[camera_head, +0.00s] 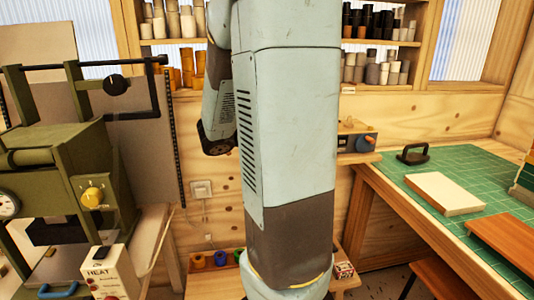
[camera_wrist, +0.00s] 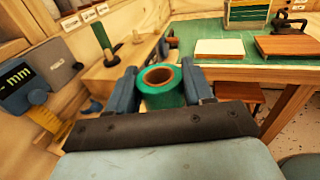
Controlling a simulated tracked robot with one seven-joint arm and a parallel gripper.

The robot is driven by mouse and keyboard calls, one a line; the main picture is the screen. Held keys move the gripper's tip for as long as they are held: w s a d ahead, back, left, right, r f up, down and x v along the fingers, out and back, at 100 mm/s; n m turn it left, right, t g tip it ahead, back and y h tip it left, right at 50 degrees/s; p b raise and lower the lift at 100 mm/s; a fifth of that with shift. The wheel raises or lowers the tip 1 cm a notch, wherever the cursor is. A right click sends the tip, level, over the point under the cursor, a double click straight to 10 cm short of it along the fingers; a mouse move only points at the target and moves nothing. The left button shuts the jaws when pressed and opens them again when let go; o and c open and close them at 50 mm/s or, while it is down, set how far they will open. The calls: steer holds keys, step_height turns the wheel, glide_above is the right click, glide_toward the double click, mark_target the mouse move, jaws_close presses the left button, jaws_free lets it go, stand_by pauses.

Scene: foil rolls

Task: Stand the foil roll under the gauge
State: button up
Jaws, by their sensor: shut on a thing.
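In the wrist view my gripper (camera_wrist: 159,72) is shut on a green foil roll (camera_wrist: 163,99). The roll sits between the two blue-grey fingers, its brown hollow core facing up toward the camera. The gauge (camera_wrist: 22,82), a dark blue-grey body with a lit display reading "mm", is at the left edge, with a yellow part below it. The held roll is to the right of the gauge and apart from it. The roll's lower part is hidden by my gripper. In the head view my arm fills the middle, and neither gripper nor held roll can be made out.
A wooden bench (camera_wrist: 115,72) with a green upright piece (camera_wrist: 102,36) lies beyond the gripper. A green cutting mat (camera_head: 465,190) with a pale block (camera_head: 444,193) is at the right. An olive machine (camera_head: 60,150) stands at the left. Shelves line the back wall.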

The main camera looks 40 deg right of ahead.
steer(key=w+d+f, duration=0.1)
steer(key=w+f, duration=0.1)
steer(key=w, duration=0.1)
steer(key=w+d+f, duration=0.1)
steer(key=w+f, duration=0.2)
steer(key=w, duration=0.1)
steer(key=w+d+f, duration=0.2)
steer(key=w+f, duration=0.1)
steer(key=w, duration=0.1)
steer(key=shift+w+d+f, duration=0.1)
steer(key=shift+w+f, duration=0.1)
steer(key=shift+w, duration=0.05)
steer(key=shift+w+d+f, duration=0.2)
steer(key=shift+w+f, duration=0.2)
steer(key=shift+f, duration=1.65)
steer(key=shift+f, duration=0.1)
steer(key=o, duration=1)
steer(key=shift+o, duration=0.2)
